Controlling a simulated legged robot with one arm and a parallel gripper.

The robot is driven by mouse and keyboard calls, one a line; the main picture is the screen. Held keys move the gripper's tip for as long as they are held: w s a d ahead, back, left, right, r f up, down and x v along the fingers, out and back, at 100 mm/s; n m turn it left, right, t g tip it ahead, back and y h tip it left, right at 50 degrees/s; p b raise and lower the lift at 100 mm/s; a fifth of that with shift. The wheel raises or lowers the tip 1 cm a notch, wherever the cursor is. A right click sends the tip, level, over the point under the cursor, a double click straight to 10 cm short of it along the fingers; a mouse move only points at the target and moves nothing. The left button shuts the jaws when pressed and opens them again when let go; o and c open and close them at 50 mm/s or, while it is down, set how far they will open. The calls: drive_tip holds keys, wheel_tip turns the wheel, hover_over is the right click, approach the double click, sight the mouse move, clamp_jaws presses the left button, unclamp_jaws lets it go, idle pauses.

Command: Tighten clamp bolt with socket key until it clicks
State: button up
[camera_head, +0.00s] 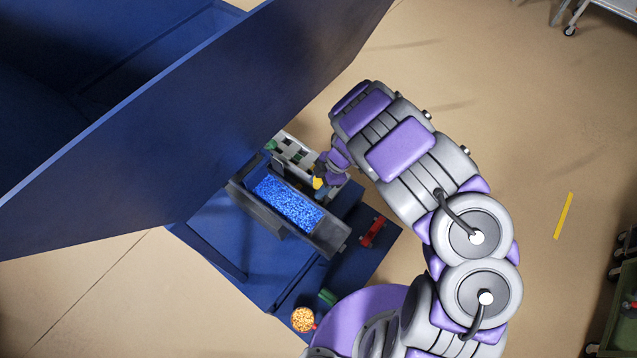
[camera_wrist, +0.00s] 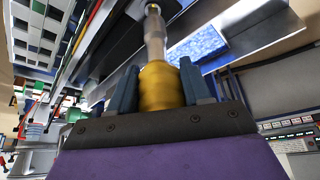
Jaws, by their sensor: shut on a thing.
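The socket key (camera_wrist: 161,85) has a yellow handle and a grey metal shaft that points away from my gripper. My gripper (camera_wrist: 160,92) is shut on the yellow handle, with one blue-grey finger on each side. The tip of the shaft is at the top edge of the wrist view, beside a dark metal part. I cannot tell whether it sits on a bolt. In the head view a bit of the yellow handle (camera_head: 318,183) shows at the end of my arm, by the grey trough. I cannot make out the clamp bolt in either view.
A grey trough with blue granules (camera_head: 288,203) stands on a blue base (camera_head: 205,232). A big blue panel (camera_head: 200,110) overhangs it at the left. A red object (camera_head: 372,232), a green object (camera_head: 327,297) and a mug of orange bits (camera_head: 303,319) are near the base's edge.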

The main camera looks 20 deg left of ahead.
drive_tip(key=shift+f+b, duration=0.35)
drive_tip(key=shift+f, duration=0.2)
idle(0.7)
drive_tip(key=o, duration=1.3)
drive_tip(key=p+v, duration=0.1)
drive_tip(key=v, duration=1.6)
drive_tip(key=shift+w+r, duration=0.1)
drive_tip(key=shift+w, duration=0.05)
drive_tip(key=shift+c, duration=0.4)
